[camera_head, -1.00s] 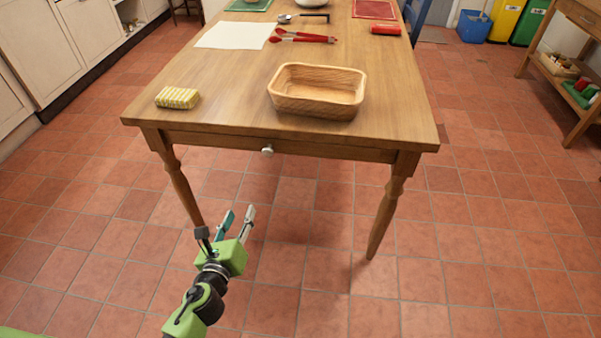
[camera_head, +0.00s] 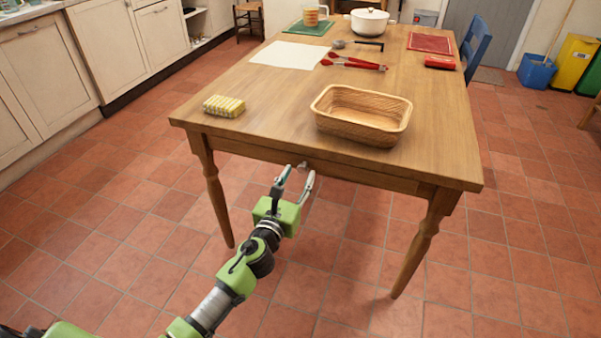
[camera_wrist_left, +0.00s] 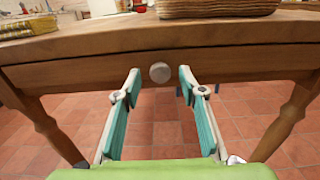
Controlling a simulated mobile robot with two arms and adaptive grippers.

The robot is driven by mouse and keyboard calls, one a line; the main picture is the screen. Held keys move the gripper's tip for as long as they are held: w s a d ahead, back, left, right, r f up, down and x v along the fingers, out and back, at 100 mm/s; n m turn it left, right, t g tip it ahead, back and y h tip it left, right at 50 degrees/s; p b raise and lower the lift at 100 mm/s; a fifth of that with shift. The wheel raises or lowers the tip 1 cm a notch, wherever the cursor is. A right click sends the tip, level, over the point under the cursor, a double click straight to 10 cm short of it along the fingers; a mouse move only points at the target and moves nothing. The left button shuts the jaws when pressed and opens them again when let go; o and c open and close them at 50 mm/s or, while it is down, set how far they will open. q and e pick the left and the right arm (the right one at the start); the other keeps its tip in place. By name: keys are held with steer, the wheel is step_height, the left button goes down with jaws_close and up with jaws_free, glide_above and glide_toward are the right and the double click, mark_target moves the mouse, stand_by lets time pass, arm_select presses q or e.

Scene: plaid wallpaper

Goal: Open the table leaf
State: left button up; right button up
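The wooden table (camera_head: 270,108) stands in front of me. Its near end has an apron or leaf front (camera_head: 345,172) below the top, with a small round pale knob (camera_head: 303,165) at its middle. The knob also shows in the left wrist view (camera_wrist_left: 160,72), between and beyond the fingertips. My left gripper (camera_head: 296,172) is open and empty, just short of the knob, its two teal-lined fingers apart on either side of it. It also shows in the left wrist view (camera_wrist_left: 157,85). I see no contact with the knob. My right gripper is out of view.
On the tabletop are a wicker basket (camera_head: 362,114), a yellow checked block (camera_head: 223,106), white paper (camera_head: 290,55), red tongs (camera_head: 354,63) and a white pot (camera_head: 370,22). Table legs (camera_head: 213,190) stand on both sides. The tiled floor in front is clear.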

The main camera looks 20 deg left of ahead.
arm_select(q)
steer(key=shift+w, duration=1.2)
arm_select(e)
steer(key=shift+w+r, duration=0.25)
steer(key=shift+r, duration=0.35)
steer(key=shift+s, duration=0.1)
arm_select(q)
jaws_close()
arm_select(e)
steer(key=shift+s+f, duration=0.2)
arm_select(q)
steer(key=shift+s, duration=0.1)
